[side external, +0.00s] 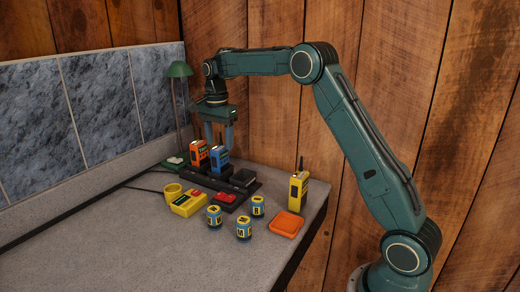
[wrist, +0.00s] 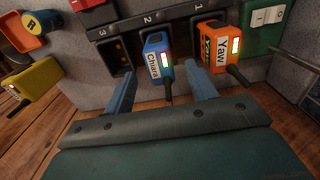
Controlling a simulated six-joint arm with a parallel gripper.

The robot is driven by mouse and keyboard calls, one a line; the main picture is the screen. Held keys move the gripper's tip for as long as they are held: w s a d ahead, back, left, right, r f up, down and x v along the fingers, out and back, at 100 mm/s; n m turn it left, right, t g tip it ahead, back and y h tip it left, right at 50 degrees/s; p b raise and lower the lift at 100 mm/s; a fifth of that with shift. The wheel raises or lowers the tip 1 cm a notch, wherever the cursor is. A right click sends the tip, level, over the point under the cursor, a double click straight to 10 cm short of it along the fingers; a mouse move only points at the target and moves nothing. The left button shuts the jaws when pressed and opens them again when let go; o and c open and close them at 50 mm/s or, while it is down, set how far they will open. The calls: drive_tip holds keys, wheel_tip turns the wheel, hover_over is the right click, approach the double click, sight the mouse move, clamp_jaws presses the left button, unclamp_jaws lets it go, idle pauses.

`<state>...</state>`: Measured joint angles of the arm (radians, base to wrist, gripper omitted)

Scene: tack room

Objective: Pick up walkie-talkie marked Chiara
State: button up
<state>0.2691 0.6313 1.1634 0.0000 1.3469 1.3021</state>
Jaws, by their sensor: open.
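The blue walkie-talkie (wrist: 158,52) has a white label reading Chiara and a lit indicator strip. It stands in the slot numbered 2 of a dark charging rack (wrist: 180,28). In the side view the blue walkie-talkie (side external: 219,160) stands beside an orange one (side external: 198,157). The orange walkie-talkie, in slot 1, is labelled Yaw in the wrist view (wrist: 213,52). My gripper (side external: 219,146) points down over the blue walkie-talkie, open and empty. In the wrist view its blue fingers (wrist: 160,68) show on either side of the blue walkie-talkie.
A yellow walkie-talkie (side external: 299,190) stands near an orange tray (side external: 286,225) at the right edge. Several blue-yellow cans (side external: 243,229) and a yellow box (side external: 187,204) stand in front of the rack. The front left counter is clear.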

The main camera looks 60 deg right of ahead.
sight(219, 147)
drive_tip(key=shift+f, duration=1.9)
drive_tip(key=shift+r, duration=0.1)
clamp_jaws()
